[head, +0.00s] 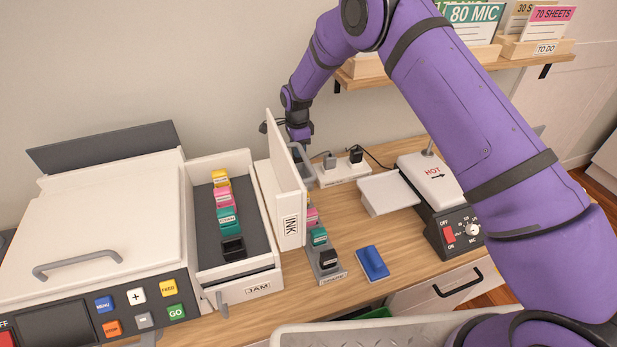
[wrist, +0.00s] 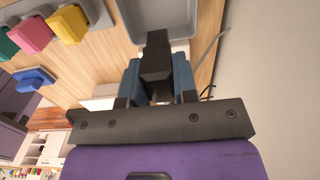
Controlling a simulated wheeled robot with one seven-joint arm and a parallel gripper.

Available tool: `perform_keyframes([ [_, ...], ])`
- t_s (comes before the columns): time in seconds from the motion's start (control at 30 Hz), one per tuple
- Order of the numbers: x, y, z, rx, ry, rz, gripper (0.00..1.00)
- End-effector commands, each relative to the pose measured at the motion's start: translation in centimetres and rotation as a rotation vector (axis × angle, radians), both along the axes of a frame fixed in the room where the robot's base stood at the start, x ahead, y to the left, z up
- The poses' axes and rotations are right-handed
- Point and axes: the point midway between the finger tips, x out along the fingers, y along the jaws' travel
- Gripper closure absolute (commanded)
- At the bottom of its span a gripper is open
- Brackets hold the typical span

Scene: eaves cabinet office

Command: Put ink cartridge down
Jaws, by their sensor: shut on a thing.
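My gripper (wrist: 158,82) is shut on a black ink cartridge (wrist: 156,58), held between its blue fingers in the wrist view. The cartridge's far end overlaps a grey tray (wrist: 182,14); I cannot tell if they touch. In the head view, my purple wrist (head: 299,132) is behind the upright white INK door (head: 288,180), which hides the fingers and the held cartridge. Part of the grey tray shows beside the door (head: 304,155). Yellow, pink, green and black cartridges (head: 227,218) sit in the open drawer. A rack (head: 330,274) holds several other cartridges.
A blue block (head: 372,263) lies on the wooden counter. A power strip (head: 344,176), a white tray (head: 388,193) and a HOT machine (head: 430,180) stand to the right. A printer (head: 105,220) fills the left. A shelf (head: 500,62) with card boxes is above.

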Motion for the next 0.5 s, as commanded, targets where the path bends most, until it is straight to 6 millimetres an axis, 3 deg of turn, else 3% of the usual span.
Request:
perform_keyframes([
  [0.2, -0.1, -0.1, -3.9, -0.001, 0.004, -0.001, 1.0],
  [0.5, 0.0, -0.1, -6.3, 0.0, 0.001, -0.001, 1.0],
])
